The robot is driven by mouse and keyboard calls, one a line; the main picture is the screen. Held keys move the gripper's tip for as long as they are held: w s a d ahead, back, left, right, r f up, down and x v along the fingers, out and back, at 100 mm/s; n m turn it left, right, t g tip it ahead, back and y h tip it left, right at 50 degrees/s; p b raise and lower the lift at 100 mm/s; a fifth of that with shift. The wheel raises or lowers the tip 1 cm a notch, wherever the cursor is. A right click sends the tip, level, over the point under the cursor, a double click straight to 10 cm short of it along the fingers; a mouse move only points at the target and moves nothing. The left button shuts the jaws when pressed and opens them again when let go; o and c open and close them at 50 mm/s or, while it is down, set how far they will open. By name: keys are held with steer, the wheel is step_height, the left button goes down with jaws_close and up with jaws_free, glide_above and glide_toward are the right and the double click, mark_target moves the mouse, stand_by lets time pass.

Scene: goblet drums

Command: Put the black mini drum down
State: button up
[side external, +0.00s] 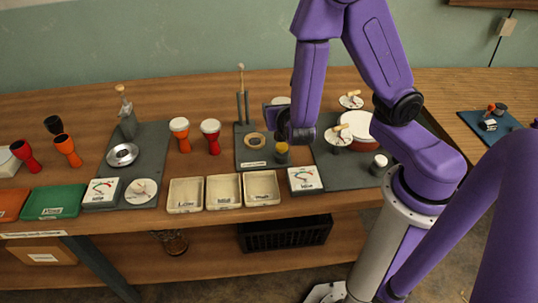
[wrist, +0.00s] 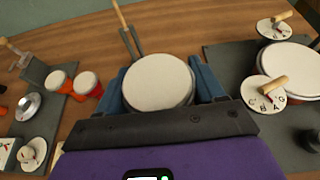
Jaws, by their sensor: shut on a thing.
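My gripper (side external: 288,120) is shut on a mini drum, held head-up above the middle grey board (side external: 246,163). The drum's round white head (wrist: 158,78) lies between the two blue-grey fingers in the wrist view, and a sliver of it (side external: 281,100) shows behind the gripper in the side view. Its body is mostly hidden, so its black colour cannot be confirmed. The board carries a ring-shaped seat (side external: 255,140) left of the gripper and a small yellow piece (side external: 281,153) below it. Whether the drum touches anything beneath is hidden.
A two-post stand (side external: 243,107) rises at the board's back left. Red and orange drums (side external: 211,135) stand on bare wood to its left. Cream trays (side external: 223,190) line the front. A larger white-headed drum (side external: 357,128) with lettered dials sits on the right board.

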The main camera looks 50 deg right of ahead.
steer(key=a+f+n+t+y, duration=0.25)
steer(key=a+f, duration=0.25)
steer(key=a, duration=0.5)
steer(key=shift+n+g+y, duration=0.25)
steer(key=shift+n+y, duration=0.2)
steer(key=shift+s+d+f, duration=0.1)
steer(key=shift+f, duration=1.7)
steer(key=shift+s+d+f, duration=0.1)
steer(key=shift+f, duration=1.7)
steer(key=shift+w+f, duration=0.1)
steer(key=shift+f, duration=0.1)
steer(key=o, duration=1.2)
steer(key=shift+r, duration=0.1)
